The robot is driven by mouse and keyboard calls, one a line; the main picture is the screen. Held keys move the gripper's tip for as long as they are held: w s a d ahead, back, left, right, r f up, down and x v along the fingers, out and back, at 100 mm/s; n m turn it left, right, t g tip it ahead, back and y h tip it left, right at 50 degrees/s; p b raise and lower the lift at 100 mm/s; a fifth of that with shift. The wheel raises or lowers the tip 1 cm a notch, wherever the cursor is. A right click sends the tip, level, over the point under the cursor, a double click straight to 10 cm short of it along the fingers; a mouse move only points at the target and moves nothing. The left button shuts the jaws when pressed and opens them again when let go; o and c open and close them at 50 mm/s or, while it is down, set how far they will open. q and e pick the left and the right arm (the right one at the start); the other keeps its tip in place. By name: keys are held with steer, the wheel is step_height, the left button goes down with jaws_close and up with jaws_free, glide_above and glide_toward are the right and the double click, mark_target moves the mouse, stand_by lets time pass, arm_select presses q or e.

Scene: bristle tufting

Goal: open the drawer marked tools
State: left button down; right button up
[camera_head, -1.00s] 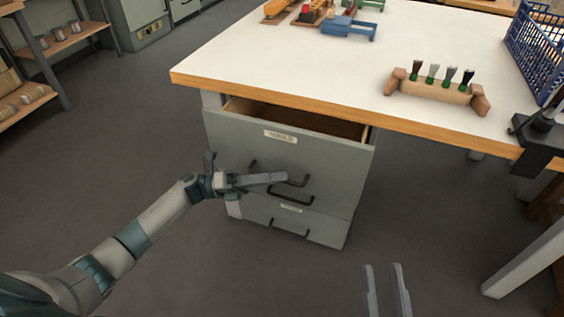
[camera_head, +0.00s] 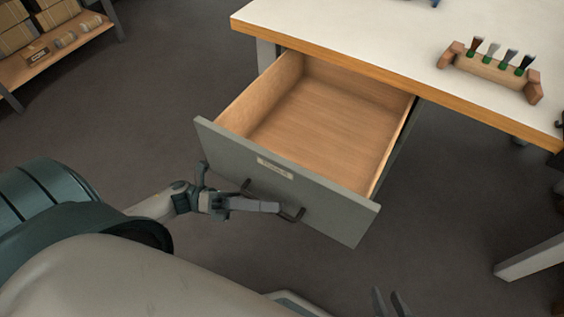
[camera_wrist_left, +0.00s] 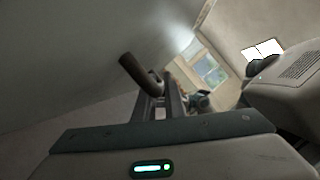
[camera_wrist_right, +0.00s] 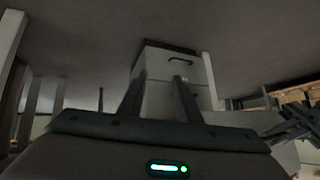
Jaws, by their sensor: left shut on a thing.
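The grey-fronted drawer (camera_head: 327,205) with a wooden inside stands far out from under the bench top. Its inside looks empty. A pale label (camera_head: 275,168) is on its front, its lettering too small to read surely. My left gripper (camera_head: 272,207) is shut on the drawer's dark bar handle (camera_head: 293,215), in front of the drawer face. The handle also shows by the fingers in the left wrist view (camera_wrist_left: 138,73). The handle's middle is hidden by the fingers. My right gripper (camera_head: 390,303) is open and empty, low at the bottom edge, away from the drawer.
The white-topped bench (camera_head: 360,30) has a wooden edge over the drawer. A wooden holder (camera_head: 488,72) with several green-based brushes stands on it. A shelf (camera_head: 62,62) with boxes is at the upper left. Grey floor lies clear around the drawer.

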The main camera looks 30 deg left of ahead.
arm_select(q)
steer(key=shift+s+a, duration=0.1)
steer(key=shift+s, duration=1.45)
arm_select(e)
steer(key=shift+s+d+f+g, duration=0.3)
steer(key=shift+d+g, duration=0.1)
arm_select(q)
steer(key=c, duration=2.1)
jaws_free()
steer(key=shift+a, duration=0.1)
